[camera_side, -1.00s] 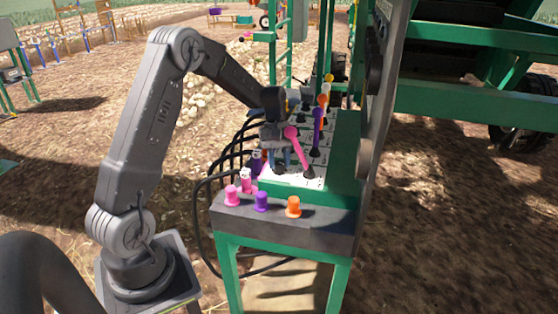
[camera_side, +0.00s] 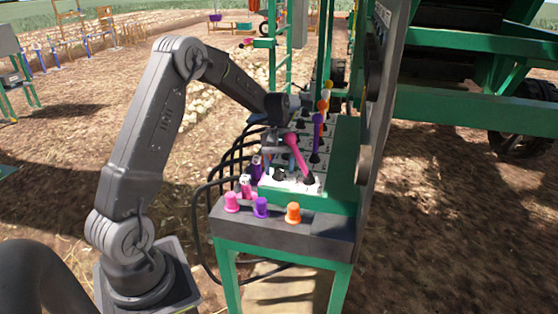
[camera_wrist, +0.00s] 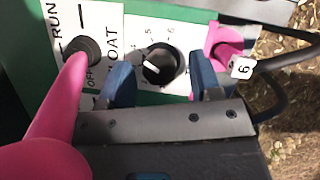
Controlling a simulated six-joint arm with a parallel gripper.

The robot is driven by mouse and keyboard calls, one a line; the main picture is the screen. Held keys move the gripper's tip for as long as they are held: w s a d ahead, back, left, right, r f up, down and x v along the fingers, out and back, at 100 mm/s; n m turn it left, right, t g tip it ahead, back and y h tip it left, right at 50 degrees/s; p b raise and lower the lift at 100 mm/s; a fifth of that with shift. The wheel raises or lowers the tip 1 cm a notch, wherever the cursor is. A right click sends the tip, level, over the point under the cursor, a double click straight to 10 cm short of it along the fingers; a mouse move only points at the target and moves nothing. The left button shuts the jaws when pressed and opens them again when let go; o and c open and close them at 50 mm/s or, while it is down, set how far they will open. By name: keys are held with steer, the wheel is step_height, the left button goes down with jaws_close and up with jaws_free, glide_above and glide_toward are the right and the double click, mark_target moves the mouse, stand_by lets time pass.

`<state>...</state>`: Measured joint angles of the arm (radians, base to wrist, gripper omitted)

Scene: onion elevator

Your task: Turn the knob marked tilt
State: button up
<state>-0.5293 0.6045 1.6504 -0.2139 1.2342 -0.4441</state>
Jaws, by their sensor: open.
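A black round knob (camera_wrist: 160,63) with a white pointer line sits on a white plate with a numbered dial, the 4, 5 and 6 being readable. No word "tilt" is readable here. My gripper (camera_wrist: 163,80) has its two blue fingers apart, one on each side of the knob in the picture. Whether they touch it I cannot tell. The knob's near edge lies close to the gripper body. In the side view my gripper (camera_side: 281,161) points down over the near end of the control panel, just left of the pink lever.
A pink lever (camera_side: 299,154) stands close on the right; it fills the left of the wrist view (camera_wrist: 62,110) beside RUN, OFF and FLOAT labels. A pink plug (camera_wrist: 226,40) tagged 6 sits right of the knob.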

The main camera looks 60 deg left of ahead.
steer(key=v, duration=1.3)
steer(key=shift+r, duration=0.35)
steer(key=shift+a, duration=0.15)
steer(key=s+d+f+n, duration=0.1)
steer(key=f+n, duration=0.1)
steer(key=f, duration=0.2)
steer(key=s+d+f+n+t, duration=0.1)
steer(key=d+f+n, duration=0.1)
steer(key=f, duration=0.2)
steer(key=d+f+n+t, duration=0.1)
steer(key=d+f+n, duration=0.1)
steer(key=f, duration=0.3)
steer(key=shift+s, duration=0.4)
steer(key=shift+r, duration=0.1)
steer(key=c, duration=0.9)
